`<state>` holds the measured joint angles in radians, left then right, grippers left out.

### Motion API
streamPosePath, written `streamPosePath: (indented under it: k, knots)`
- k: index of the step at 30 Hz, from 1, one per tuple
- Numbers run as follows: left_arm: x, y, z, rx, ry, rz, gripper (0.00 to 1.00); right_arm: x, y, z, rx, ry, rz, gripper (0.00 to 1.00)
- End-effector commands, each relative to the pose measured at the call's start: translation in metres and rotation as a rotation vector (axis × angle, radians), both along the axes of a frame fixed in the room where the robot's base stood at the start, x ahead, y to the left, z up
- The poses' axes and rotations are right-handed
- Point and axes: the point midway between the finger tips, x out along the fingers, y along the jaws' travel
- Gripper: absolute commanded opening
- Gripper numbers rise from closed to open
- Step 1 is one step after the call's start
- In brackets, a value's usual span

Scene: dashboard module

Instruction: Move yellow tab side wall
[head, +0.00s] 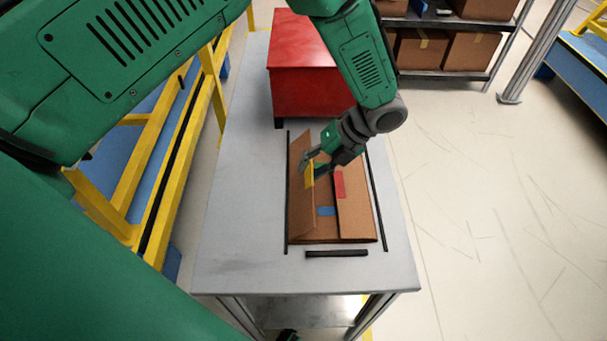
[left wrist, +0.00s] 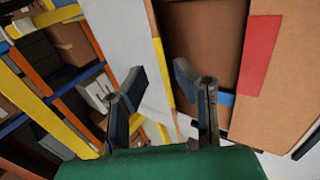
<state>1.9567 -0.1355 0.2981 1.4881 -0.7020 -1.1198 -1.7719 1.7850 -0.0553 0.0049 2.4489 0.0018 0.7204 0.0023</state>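An open cardboard box (head: 355,215) lies on the grey table between dark strips. Its left side wall (head: 300,210) stands up and carries a yellow tab (head: 309,174) near its upper edge. My left gripper (head: 312,166) is at this wall by the yellow tab. In the left wrist view the two fingers (left wrist: 158,75) are spread apart, with the wall's thin edge and the yellow tab (left wrist: 160,68) between them. The wall does not look clamped. A red tab (head: 340,185) is on the right flap, and a blue tab (head: 326,211) is near the front.
A red chest (head: 300,75) stands on the table (head: 240,220) behind the box. A short black bar (head: 336,253) lies in front of the box. Yellow-framed blue racks (head: 150,170) stand left of the table. The table's left side is clear.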

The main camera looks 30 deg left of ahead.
Motion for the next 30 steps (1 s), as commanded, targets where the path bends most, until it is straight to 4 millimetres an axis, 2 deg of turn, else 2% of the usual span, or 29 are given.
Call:
streamPosePath:
  k: [3, 10, 15, 23, 24, 25, 28, 29, 30]
  knots:
    - [0.010, -0.014, 0.023, -0.001, -0.004, -0.001, 0.25, 0.000, 0.000, 0.000, 0.000, 0.000, 0.000, 0.00]
    - [0.022, -0.033, 0.054, -0.001, -0.001, 0.000, 0.25, 0.000, 0.000, 0.000, 0.000, 0.000, 0.000, 0.00]
    - [0.025, -0.039, 0.063, -0.001, 0.001, 0.000, 0.25, 0.001, 0.000, 0.000, 0.000, 0.000, 0.000, 0.00]
    - [0.025, -0.039, 0.064, 0.000, 0.002, 0.000, 0.25, 0.002, 0.000, 0.000, 0.000, 0.003, 0.000, 0.00]
    - [0.026, -0.039, 0.064, 0.000, 0.001, 0.001, 0.11, 0.003, 0.000, -0.001, 0.000, 0.002, 0.000, 0.00]
    - [0.027, -0.037, 0.064, 0.000, -0.004, 0.001, 0.00, 0.003, 0.000, -0.001, 0.000, 0.001, 0.000, 0.00]
    - [0.039, -0.015, 0.065, 0.004, -0.067, 0.005, 0.00, 0.003, 0.000, -0.002, 0.000, 0.002, 0.000, 0.00]
    - [0.046, -0.002, 0.065, 0.004, -0.102, 0.005, 0.00, 0.003, 0.000, -0.003, 0.000, 0.002, 0.000, 0.00]
    - [0.058, 0.019, 0.066, 0.004, -0.163, 0.003, 0.00, 0.003, 0.000, -0.004, 0.000, 0.002, 0.000, 0.00]
